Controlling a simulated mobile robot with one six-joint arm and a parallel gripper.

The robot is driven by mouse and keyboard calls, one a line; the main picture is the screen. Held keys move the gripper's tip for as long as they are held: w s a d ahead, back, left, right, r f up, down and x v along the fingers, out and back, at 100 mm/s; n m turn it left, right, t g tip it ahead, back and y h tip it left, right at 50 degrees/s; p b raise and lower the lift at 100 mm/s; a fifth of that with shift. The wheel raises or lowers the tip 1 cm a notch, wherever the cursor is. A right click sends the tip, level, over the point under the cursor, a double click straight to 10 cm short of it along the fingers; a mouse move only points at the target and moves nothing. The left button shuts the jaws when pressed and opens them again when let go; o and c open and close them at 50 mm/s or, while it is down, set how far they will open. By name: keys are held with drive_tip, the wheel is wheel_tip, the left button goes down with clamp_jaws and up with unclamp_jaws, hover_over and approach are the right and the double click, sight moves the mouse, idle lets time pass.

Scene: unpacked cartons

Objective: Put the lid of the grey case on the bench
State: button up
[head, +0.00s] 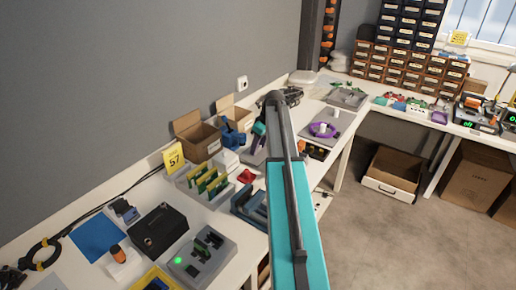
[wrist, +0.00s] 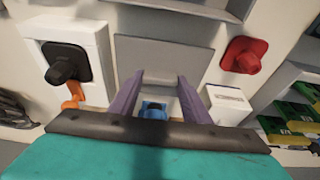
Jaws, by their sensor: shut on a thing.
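My gripper (wrist: 159,84) shows in the wrist view as two purple fingers, shut on the small tab at the near edge of a flat grey panel, which looks like the lid (wrist: 165,55) of the grey case. The lid lies flat in the view, over or on a white surface; I cannot tell whether it touches. A blue part shows between the fingers, close to the palm. In the head view my arm hides most of the area around the gripper, and I cannot make out the case below the lid for certain.
In the wrist view a black knob on a white block (wrist: 66,62) stands left of the lid, and a red knob (wrist: 242,55) and small white box (wrist: 228,103) stand right. Green boards (head: 213,181), cardboard boxes (head: 197,138) and a black box (head: 152,231) crowd the bench.

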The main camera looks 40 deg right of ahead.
drive_tip(key=shift+f, duration=0.5)
drive_tip(key=shift+f, duration=0.15)
drive_tip(key=o, duration=1.1)
drive_tip(key=v, duration=1.2)
drive_tip(key=shift+r+b, duration=0.2)
drive_tip(key=shift+b, duration=0.15)
